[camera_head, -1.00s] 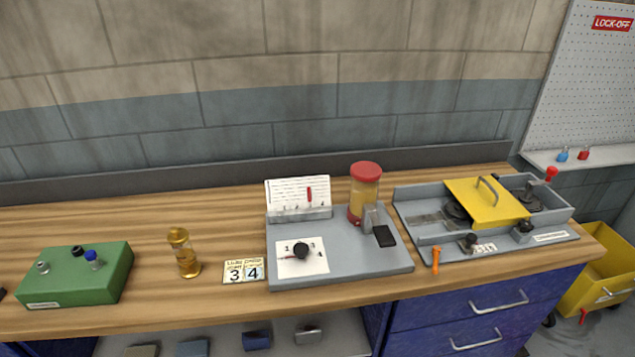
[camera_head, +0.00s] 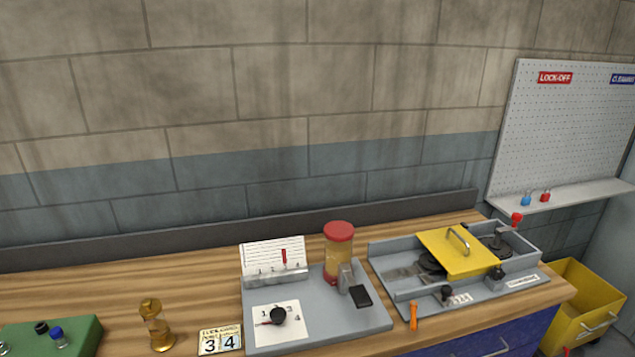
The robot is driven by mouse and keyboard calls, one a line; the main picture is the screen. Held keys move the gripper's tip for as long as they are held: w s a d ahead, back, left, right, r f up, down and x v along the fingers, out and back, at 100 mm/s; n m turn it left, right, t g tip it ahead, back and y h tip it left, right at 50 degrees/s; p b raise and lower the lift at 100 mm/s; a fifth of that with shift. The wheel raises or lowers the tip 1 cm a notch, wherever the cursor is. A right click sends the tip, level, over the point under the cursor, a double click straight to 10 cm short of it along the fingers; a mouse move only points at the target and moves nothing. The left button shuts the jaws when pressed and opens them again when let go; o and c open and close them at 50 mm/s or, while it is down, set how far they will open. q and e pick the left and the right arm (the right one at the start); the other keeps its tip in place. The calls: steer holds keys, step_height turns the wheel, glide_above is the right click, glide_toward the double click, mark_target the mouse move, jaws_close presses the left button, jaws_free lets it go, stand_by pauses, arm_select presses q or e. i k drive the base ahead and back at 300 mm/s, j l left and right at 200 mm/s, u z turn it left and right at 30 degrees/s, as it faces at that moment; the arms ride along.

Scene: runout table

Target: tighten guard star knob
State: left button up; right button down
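The yellow guard (camera_head: 472,259) with a metal handle sits on a grey tray-like fixture (camera_head: 380,262) at the right of the bench. It partly covers dark round parts. A black knob (camera_head: 496,272) stands at the guard's front right corner. Another black knob (camera_head: 447,294) stands on the fixture's front part, left of a small numbered label. Which of them is the guard star knob, and how tight it is, I cannot tell at this size. Neither of my grippers is in view.
An orange-handled tool (camera_head: 413,317) lies at the fixture's front left. A red-knobbed lever (camera_head: 516,218) rises at its back right. Left of it is a grey panel (camera_head: 350,333) with a red-capped jar (camera_head: 339,250). A yellow bin (camera_head: 585,300) stands right of the bench.

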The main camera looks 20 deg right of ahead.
mark_target(497, 275)
steer(key=k+z, duration=0.1)
steer(key=z, duration=1.55)
